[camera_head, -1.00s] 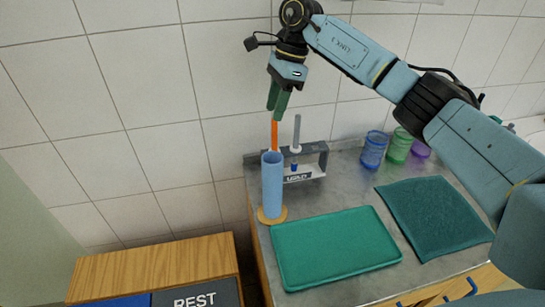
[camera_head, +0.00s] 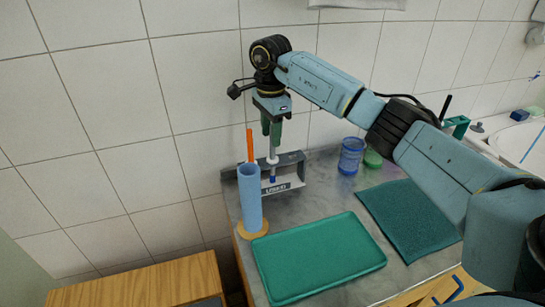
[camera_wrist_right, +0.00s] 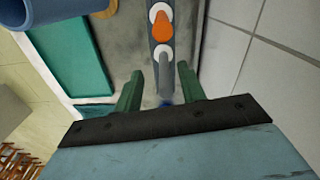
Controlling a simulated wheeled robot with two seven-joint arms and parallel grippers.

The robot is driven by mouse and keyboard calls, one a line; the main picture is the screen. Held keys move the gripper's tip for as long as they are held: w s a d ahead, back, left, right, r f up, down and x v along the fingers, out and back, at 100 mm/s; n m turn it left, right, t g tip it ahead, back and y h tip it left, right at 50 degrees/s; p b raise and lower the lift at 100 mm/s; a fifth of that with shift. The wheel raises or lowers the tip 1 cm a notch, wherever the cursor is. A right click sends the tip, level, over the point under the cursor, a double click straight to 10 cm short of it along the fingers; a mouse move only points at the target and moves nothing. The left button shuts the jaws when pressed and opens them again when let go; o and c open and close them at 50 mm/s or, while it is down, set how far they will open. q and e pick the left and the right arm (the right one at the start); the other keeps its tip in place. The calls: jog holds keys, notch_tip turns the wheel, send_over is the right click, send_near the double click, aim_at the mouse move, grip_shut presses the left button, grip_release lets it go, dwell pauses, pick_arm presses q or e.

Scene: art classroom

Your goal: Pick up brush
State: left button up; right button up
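A brush rack (camera_head: 292,168) stands at the back of the counter by the tiled wall. A grey-handled brush (camera_head: 272,153) with a blue tip stands upright in it. An orange-handled brush (camera_head: 250,146) stands to its left, its lower part hidden behind a blue cylinder. My right gripper (camera_head: 271,137) points down over the grey brush. In the right wrist view my right gripper (camera_wrist_right: 160,88) is open, with the grey handle (camera_wrist_right: 164,78) between its fingers and a gap to each side. The orange brush (camera_wrist_right: 162,28) lies outside the fingers. My left gripper is not in view.
The blue cylinder (camera_head: 250,200) stands on a round wooden base (camera_head: 254,230) in front of the rack. A green tray (camera_head: 317,256) and dark teal mat (camera_head: 408,218) lie on the counter. Blue (camera_head: 351,157) and green (camera_head: 373,159) cups stand right of the rack.

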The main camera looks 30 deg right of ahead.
aim_at(273, 158)
jog(key=f, duration=0.4)
jog(key=shift+w+d+f, duration=0.2)
jog(key=shift+d, duration=0.1)
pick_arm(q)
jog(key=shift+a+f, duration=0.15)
pick_arm(e)
grip_shut()
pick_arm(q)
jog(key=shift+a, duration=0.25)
